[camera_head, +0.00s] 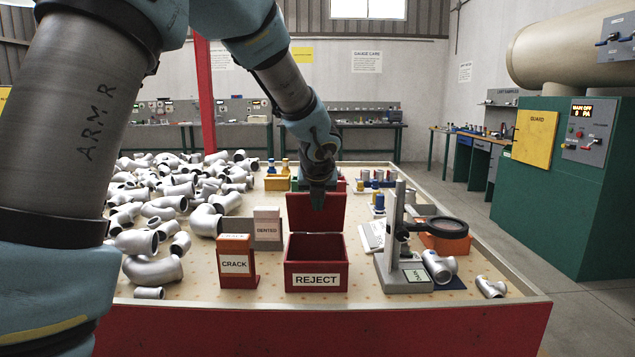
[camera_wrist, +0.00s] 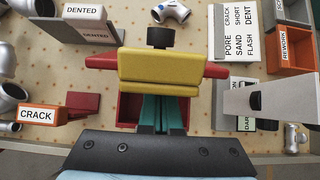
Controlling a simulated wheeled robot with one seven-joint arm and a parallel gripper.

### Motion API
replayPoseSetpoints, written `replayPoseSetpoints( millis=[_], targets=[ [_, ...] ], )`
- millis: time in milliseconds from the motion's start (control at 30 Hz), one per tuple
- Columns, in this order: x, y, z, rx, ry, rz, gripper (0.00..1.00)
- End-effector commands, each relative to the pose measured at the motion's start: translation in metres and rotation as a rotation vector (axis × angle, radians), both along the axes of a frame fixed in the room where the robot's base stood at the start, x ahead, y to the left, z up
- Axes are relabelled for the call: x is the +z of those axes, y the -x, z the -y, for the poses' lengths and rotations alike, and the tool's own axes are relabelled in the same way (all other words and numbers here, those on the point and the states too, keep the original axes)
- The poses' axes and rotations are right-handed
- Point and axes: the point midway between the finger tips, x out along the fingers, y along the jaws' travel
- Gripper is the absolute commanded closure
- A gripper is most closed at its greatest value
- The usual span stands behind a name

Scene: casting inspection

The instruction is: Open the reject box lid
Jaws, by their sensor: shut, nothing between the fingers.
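The red reject box (camera_head: 316,277) stands near the front edge of the table with its white REJECT label facing me. Its red lid (camera_head: 332,211) stands raised, about upright, at the back of the box, and the dark inside shows. My gripper (camera_head: 318,197) is shut and empty, in front of the upper part of the lid; contact is unclear. In the wrist view, my teal fingers (camera_wrist: 163,112) lie over the box opening, and the red lid edge (camera_wrist: 215,70) shows beyond. A yellow block (camera_wrist: 160,68) hides the fingertips; I cannot tell what it belongs to.
A CRACK stand (camera_head: 235,262) and a DENTED stand (camera_head: 267,228) are left of the box. A magnifier stand (camera_head: 397,240) stands close on the right. Many grey pipe castings (camera_head: 150,270) cover the table's left side.

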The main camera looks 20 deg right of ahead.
Motion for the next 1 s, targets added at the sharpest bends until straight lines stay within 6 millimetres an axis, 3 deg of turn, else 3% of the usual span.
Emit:
replayPoseSetpoints(
  millis=[33, 300, 1000],
  targets=[
    [0.012, -0.003, 0.0, 0.002, -0.007, -0.016, 1.0],
    [0.015, -0.012, 0.004, 0.003, -0.04, -0.092, 1.0],
    [0.021, -0.036, 0.017, 0.001, -0.04, -0.087, 1.0]
  ],
)
